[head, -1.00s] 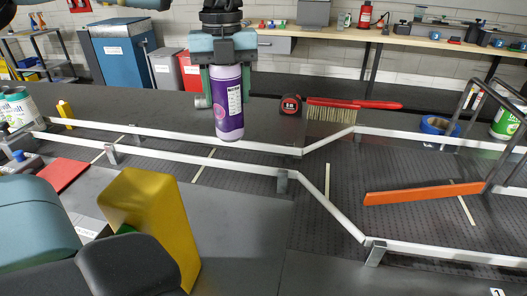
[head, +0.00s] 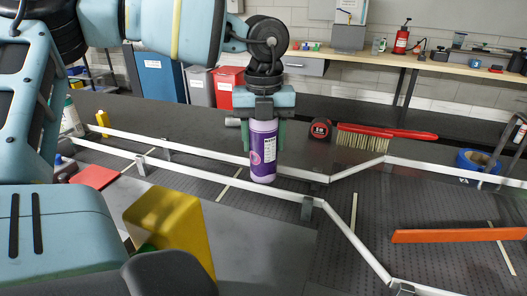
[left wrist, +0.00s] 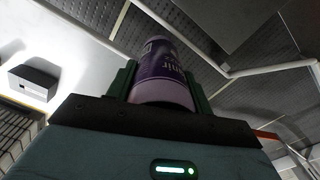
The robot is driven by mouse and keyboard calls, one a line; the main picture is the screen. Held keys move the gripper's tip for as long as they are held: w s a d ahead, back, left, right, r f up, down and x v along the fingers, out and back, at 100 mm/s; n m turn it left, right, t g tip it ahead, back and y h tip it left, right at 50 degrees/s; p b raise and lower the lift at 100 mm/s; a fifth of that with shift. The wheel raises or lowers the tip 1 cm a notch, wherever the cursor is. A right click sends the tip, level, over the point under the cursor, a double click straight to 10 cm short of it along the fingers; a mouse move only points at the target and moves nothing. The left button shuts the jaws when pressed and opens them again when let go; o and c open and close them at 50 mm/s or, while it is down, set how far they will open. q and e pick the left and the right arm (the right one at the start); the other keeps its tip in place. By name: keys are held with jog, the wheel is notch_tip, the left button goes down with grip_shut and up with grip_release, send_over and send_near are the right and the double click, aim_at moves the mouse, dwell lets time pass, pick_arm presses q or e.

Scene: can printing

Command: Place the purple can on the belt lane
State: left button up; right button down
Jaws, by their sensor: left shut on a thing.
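The purple can (head: 264,155) is upright with a white label, held between the green fingers of my left gripper (head: 263,138). The gripper is shut on it from above and behind. In the head view the can's base shows between the two white rails of the belt lane (head: 195,180). I cannot tell whether the base touches the dark belt. In the left wrist view the purple can (left wrist: 163,72) sits between the fingers, with part of its print visible. My right gripper is not in view.
White rails (head: 165,165) edge the lane, which widens to the right. An orange bar (head: 455,236) lies across the wide part. A tape measure (head: 320,130) and a red brush (head: 385,133) lie behind the back rail. A yellow block (head: 175,220) stands in front of the lane.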

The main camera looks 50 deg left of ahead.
aim_at(263, 154)
pick_arm(q)
jog(key=shift+f, duration=1.85)
jog(key=shift+f, duration=0.1)
jog(key=o, duration=0.9)
jog(key=shift+o, duration=0.2)
notch_tip(263, 154, up, 12)
jog(key=shift+r, duration=0.15)
